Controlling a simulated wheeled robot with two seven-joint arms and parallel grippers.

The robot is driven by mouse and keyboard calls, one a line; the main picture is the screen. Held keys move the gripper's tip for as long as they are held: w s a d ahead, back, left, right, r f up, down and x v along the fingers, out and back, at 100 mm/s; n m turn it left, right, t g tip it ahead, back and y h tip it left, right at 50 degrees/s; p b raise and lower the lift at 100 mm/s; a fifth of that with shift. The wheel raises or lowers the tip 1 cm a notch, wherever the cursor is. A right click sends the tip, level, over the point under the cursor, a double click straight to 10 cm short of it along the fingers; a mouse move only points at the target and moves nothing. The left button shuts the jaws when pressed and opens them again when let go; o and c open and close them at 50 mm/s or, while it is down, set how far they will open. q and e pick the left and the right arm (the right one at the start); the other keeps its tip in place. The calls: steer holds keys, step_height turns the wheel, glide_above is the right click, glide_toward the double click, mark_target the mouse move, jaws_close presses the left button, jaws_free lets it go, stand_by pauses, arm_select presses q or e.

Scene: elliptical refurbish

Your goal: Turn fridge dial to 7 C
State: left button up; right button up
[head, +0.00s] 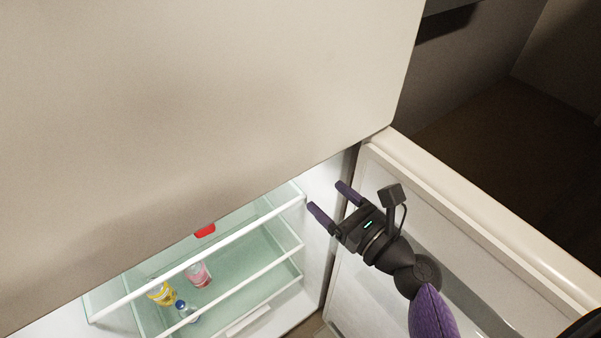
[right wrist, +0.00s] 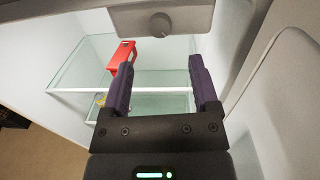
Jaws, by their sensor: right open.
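The fridge dial (right wrist: 160,24) is a round grey knob on the panel at the top of the fridge interior in the right wrist view. It is hidden in the head view. Its markings cannot be read. My right gripper (head: 334,204) is open and empty inside the open fridge doorway, close to the right side wall. In the right wrist view its two purple fingers (right wrist: 162,80) point toward the interior, below and short of the dial, apart from it. My left gripper is not in view.
The open fridge door (head: 470,235) stands at the right, close to my right arm. Glass shelves (right wrist: 70,75) hold a red item (right wrist: 121,58); a yellow bottle (head: 161,293) and a pink bottle (head: 198,274) stand lower. The closed upper door (head: 200,100) overhangs the opening.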

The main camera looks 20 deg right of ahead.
steer(key=x, duration=0.7)
jaws_close()
